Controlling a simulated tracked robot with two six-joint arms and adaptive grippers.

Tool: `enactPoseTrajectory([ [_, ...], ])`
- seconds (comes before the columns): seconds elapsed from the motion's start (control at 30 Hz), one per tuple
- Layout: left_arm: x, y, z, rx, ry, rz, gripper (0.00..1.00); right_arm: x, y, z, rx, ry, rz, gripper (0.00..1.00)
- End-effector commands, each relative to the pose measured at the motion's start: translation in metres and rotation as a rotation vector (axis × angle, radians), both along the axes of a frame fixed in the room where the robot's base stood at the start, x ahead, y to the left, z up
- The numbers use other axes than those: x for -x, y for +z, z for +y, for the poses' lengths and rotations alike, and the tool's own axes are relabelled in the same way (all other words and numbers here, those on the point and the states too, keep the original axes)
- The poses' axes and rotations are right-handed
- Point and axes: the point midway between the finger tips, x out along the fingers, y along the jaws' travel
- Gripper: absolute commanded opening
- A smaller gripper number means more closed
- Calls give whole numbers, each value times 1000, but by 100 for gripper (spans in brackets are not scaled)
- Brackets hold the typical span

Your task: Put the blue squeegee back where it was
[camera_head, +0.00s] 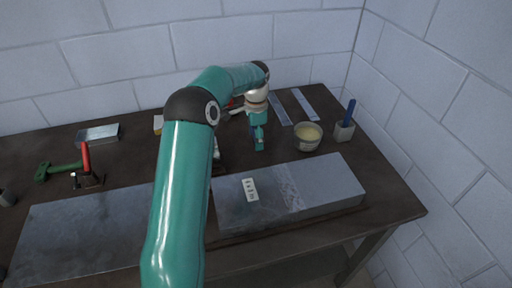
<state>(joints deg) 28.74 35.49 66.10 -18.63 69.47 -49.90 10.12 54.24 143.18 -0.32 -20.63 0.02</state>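A blue handle (348,112) stands upright at the right back of the table, rising from a small grey block-like part (344,132). It is the only clearly blue tool I see; I cannot tell whether the grey part is its head or a holder. My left gripper (259,145) points down at the end of the teal arm, behind the long grey duct piece and left of the bowl, apart from the blue handle. Its fingers are small and dark here, so I cannot tell whether they are open or hold something. My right gripper is not in view.
A bowl of cream paste (307,136) stands between gripper and blue handle. Two metal strips (306,104) lie behind it. The grey duct (325,187) lies in front, a metal sheet (85,235) at left.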

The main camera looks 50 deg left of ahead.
Motion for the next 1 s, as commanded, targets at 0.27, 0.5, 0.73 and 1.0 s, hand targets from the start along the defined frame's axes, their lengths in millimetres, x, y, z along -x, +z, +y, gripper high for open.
enactPoseTrajectory([
  [0.27,1,-26,0,1,-1,4,38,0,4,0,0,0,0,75],
  [0.5,0,-48,0,0,-1,1,38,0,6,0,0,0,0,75],
  [0.73,0,-48,0,-1,-1,0,38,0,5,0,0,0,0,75],
  [1.0,0,-50,0,0,-1,0,95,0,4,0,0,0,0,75],
])
